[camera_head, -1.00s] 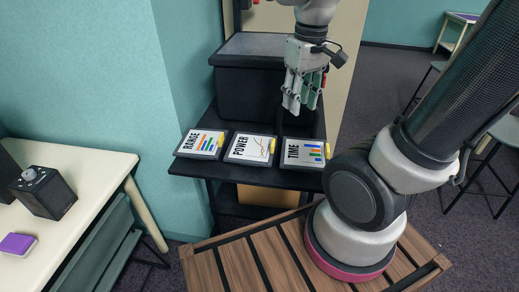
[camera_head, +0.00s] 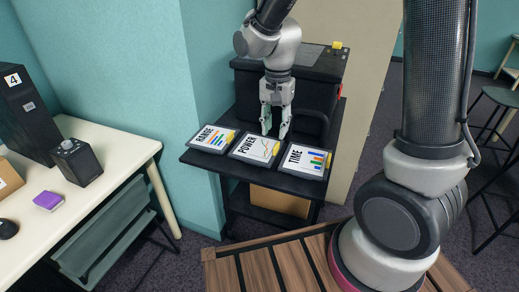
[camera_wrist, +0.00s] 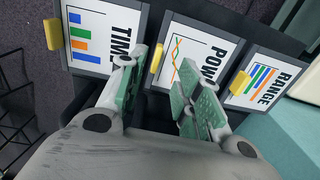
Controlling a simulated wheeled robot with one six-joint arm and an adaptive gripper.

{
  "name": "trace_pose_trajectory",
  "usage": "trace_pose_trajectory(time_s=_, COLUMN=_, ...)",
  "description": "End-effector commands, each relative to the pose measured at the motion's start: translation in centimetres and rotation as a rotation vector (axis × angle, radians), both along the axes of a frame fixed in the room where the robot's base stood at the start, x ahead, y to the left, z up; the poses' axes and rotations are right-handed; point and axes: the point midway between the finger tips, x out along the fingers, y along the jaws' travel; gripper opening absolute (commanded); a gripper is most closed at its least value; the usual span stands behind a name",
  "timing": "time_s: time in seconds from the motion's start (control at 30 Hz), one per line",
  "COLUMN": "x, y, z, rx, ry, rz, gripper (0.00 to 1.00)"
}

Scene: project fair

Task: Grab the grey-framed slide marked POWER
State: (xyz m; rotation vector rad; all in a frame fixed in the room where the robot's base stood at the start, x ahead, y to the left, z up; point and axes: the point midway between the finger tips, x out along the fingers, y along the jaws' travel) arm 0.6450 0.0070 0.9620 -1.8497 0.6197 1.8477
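The grey-framed slide marked POWER (camera_head: 255,149) lies on the black cart shelf (camera_head: 228,166), between the RANGE slide (camera_head: 213,138) and the TIME slide (camera_head: 305,160). It has a line graph and a yellow tab. My gripper (camera_head: 275,134) points down just behind its far right corner, apart from it as far as I can tell. In the wrist view, my gripper (camera_wrist: 160,95) has its green-padded fingers spread wide with nothing between them. The POWER slide (camera_wrist: 195,55) is beyond the fingers there, and the right finger hides part of it.
A black case (camera_head: 310,92) stands on the cart behind the slides, close to my gripper. A cream table (camera_head: 115,150) at left holds a black box (camera_head: 76,162) and a purple block (camera_head: 48,201). A teal wall corner (camera_head: 205,60) stands left of the cart.

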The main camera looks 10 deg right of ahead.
Motion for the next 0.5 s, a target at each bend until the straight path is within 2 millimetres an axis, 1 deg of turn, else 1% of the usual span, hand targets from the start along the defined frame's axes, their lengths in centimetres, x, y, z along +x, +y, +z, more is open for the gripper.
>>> trace_pose_trajectory(time_s=0.27, x=-0.2, y=-0.3, z=-3.7, rx=-0.002, ry=0.005, rz=0.000, gripper=0.34)
trace_pose_trajectory(time_s=0.4, x=-0.2, y=-0.4, z=-5.9, rx=-0.002, ry=0.005, rz=0.001, gripper=0.34)
trace_pose_trajectory(time_s=0.5, x=-0.2, y=-0.4, z=-6.9, rx=-0.001, ry=0.003, rz=0.002, gripper=0.34)
